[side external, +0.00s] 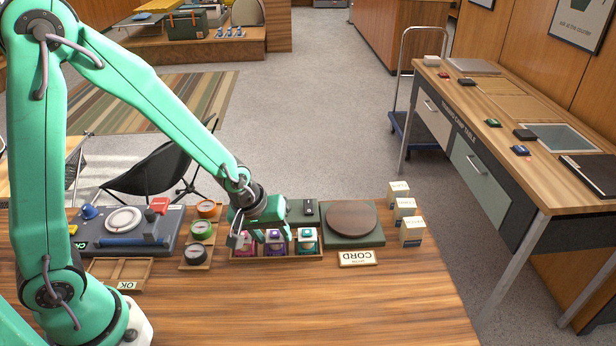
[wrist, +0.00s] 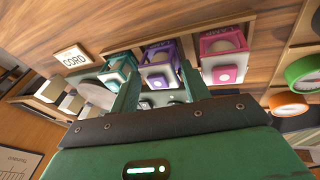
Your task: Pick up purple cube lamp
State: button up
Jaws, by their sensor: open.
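The purple cube lamp (side external: 276,241) stands in the middle of a row in a shallow wooden tray (side external: 275,258). The pink cube lamp (side external: 246,244) is on its left and the teal cube lamp (side external: 307,239) on its right. My gripper (side external: 261,238) is open over the row, its body hiding part of the lamps' back. In the wrist view, the purple lamp (wrist: 159,68) appears between my two open fingers (wrist: 161,76), with the teal lamp (wrist: 117,70) partly behind one finger and the pink lamp (wrist: 224,55) beyond the other. I cannot tell whether the fingers touch anything.
A round dark turntable (side external: 351,218) on a green base lies right of the tray, with a CORD sign (side external: 358,258) before it. White boxes (side external: 411,231) stand farther right. Round orange, green and black items (side external: 201,230) line a wooden rack on the left. The table front is clear.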

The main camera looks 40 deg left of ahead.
aim_at(272, 235)
dwell(0.5)
jog(key=c, duration=0.7)
jog(key=shift+r, duration=0.1)
jog(key=shift+r, duration=0.15)
jog(key=shift+c, duration=0.9)
jog(key=shift+r, duration=4.75)
jog(key=shift+w, duration=0.1)
jog(key=shift+n+g, duration=0.4)
jog(key=shift+n, duration=0.2)
jog(key=shift+w+d+f, duration=0.15)
jog(key=shift+w+d, duration=1.2)
jog(key=shift+w, duration=1.6)
jog(key=shift+w+d+f, duration=0.2)
jog(key=shift+w+d, duration=1.1)
jog(key=shift+w, duration=1.65)
jog(key=shift+w+d+f, duration=0.15)
jog(key=shift+w+d, duration=1.2)
jog(key=shift+w, duration=1.6)
